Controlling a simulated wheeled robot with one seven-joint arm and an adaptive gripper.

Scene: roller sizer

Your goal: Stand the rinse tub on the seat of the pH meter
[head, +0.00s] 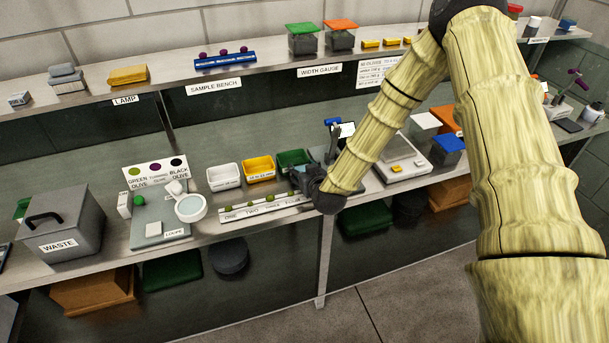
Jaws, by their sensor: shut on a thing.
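My gripper (308,178) is low over the front of the bench, at the right end of the numbered strip. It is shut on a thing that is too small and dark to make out. A green tub (291,157) shows just behind it, partly covered; I cannot tell whether they touch. A white tub (223,176) and a yellow tub (259,168) stand to its left. I cannot tell which thing is the rinse tub. A small device with a purple-topped arm (577,80) at the far right may be the pH meter; its seat is not clear.
The numbered strip (262,213) with olives lies along the front edge. The loupe (190,207) and waste bin (62,232) stand left. A white scale (397,160) and a blue-lidded box (448,147) stand right of my forearm. A loaded shelf (270,78) runs above.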

